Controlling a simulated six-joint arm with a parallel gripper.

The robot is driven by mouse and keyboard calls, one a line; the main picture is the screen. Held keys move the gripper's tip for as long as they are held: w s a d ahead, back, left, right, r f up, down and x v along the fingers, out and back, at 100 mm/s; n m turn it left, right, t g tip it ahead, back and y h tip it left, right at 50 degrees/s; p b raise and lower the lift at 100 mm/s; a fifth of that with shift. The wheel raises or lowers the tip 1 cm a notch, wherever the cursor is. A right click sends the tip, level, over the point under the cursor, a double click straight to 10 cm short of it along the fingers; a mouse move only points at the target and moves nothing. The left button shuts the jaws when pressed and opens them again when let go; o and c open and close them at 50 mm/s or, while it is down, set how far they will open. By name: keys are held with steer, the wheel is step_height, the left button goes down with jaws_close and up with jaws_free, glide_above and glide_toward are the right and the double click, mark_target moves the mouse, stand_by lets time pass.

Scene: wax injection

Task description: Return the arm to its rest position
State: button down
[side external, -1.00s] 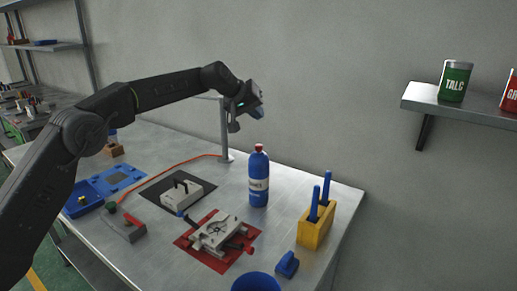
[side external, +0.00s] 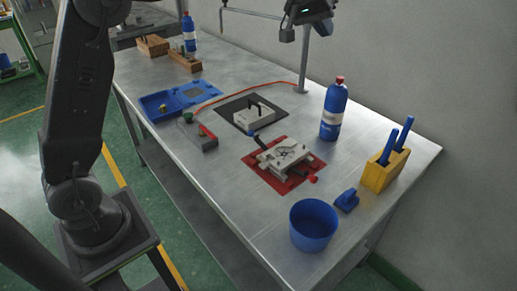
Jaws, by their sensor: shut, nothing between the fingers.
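My gripper (side external: 305,14) shows at the top edge of the side view, high above the table, beside the upper part of a metal post (side external: 304,62). It is shut and holds nothing. The picture's top edge cuts off part of it. My arm rises on the left, and its middle stretch is out of view.
Below on the metal table (side external: 190,135) are a pale mould (side external: 285,158) on a red mat, a light block (side external: 253,118) on a dark mat, and a blue bottle (side external: 334,110). A blue cup (side external: 313,225) and yellow tool holder (side external: 384,171) stand near the right end.

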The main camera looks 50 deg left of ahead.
steer(key=s+r+m, duration=0.1)
steer(key=s, duration=1.3)
steer(key=s+f+m+g+y, duration=0.1)
steer(key=s+f, duration=0.4)
steer(key=s, duration=0.7)
steer(key=s+f+m+g+y, duration=0.1)
steer(key=s+f, duration=0.5)
steer(key=s, duration=0.6)
steer(key=shift+a+m, duration=0.35)
steer(key=shift+m, duration=0.15)
steer(key=shift+f, duration=0.1)
